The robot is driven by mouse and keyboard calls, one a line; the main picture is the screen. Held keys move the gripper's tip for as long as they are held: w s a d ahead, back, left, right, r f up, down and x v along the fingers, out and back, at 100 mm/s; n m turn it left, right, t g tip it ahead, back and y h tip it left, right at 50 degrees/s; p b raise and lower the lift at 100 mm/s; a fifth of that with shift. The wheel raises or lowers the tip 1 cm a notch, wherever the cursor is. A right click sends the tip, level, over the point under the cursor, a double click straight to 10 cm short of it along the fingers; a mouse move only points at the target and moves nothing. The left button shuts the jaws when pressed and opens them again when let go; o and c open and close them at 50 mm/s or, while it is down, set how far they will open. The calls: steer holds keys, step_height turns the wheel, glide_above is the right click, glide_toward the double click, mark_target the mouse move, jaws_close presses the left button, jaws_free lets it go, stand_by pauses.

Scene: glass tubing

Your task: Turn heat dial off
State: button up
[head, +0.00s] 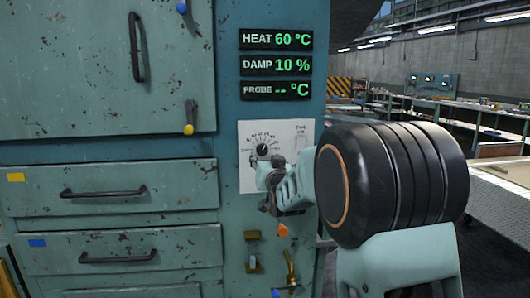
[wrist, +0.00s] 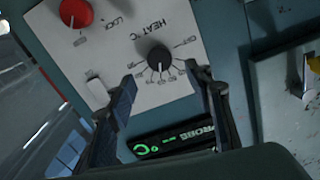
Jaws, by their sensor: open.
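The heat dial (wrist: 159,57) is a black round knob on a white panel (wrist: 120,45) marked HEAT °C, with a printed scale around it. In the head view the dial (head: 263,150) shows just above my gripper, its scale partly visible. My gripper (wrist: 170,88) is open, its two dark fingers reaching toward the panel on either side of the area by the dial. The dial appears between and beyond the fingertips; I see no contact. In the head view my wrist and arm cover the lower right of the panel. The heat display (head: 276,39) reads 60 °C.
The wrist view shows a red knob (wrist: 76,13) by the word LOCK and a white switch (wrist: 97,91) on the same panel. Damp (head: 276,65) and probe (head: 276,90) displays sit above the panel. Drawers with handles (head: 103,192) are at left. Brass valve (head: 290,268) is below.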

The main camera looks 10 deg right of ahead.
mark_target(263, 151)
steer(key=w+p, duration=0.1)
steer(key=w, duration=0.6)
steer(key=shift+c, duration=0.6)
steer(key=c, duration=1)
